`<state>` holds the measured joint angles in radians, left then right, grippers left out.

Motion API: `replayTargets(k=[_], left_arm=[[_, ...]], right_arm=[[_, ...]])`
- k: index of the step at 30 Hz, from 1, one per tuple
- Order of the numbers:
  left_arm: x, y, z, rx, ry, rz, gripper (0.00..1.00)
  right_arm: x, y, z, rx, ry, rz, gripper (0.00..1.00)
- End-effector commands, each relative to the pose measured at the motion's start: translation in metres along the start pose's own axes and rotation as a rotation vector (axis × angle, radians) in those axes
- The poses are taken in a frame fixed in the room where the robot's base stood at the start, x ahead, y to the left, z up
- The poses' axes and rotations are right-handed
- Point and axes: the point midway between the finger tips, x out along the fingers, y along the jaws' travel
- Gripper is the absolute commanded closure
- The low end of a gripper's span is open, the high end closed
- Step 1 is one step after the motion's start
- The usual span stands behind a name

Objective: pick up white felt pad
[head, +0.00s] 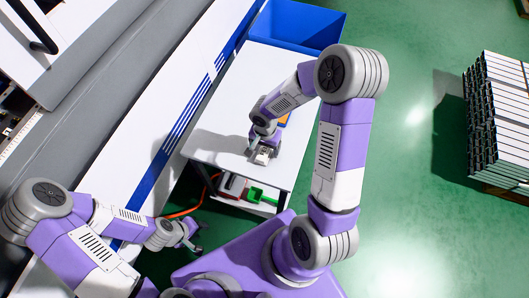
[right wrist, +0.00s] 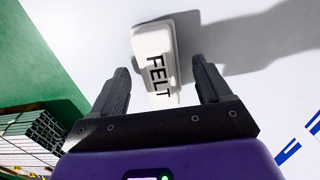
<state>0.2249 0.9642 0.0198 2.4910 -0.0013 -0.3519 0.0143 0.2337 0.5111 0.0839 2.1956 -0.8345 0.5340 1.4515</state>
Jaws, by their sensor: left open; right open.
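The white felt pad (right wrist: 152,45) is a pale block marked FELT, lying on the white table top in the right wrist view. My right gripper (right wrist: 159,75) is open, with one black finger on each side of the pad's near part and a gap at each side. In the head view my right gripper (head: 262,154) is low over the table's front part, and I cannot clearly tell the pad from the fingers there. My left gripper (head: 194,238) is open and empty, left of the table's front edge.
A blue bin (head: 297,22) stands at the table's far end. An orange item (head: 284,120) shows partly behind my right arm. Red and green bins (head: 256,194) sit on the lower shelf. The table (head: 225,110) is clear left of the gripper. Stacked profiles (head: 497,120) stand at right.

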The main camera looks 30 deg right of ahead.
Motion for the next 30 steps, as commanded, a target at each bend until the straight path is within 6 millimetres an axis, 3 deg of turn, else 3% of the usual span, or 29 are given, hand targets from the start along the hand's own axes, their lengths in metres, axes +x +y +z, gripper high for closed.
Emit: replayTargets(k=[8,21,30], left_arm=[[0.001,0.000,0.000,0.000,0.000,0.000,0.57],[0.001,0.000,0.000,0.000,0.000,0.000,0.57],[-0.003,0.001,0.000,0.000,0.000,0.000,0.57]], right_arm=[[0.004,0.000,0.000,-0.001,0.001,-0.001,0.22],[0.004,0.000,0.000,-0.001,0.001,-0.001,0.83],[-0.006,0.000,-0.001,0.001,0.002,-0.002,0.83]])
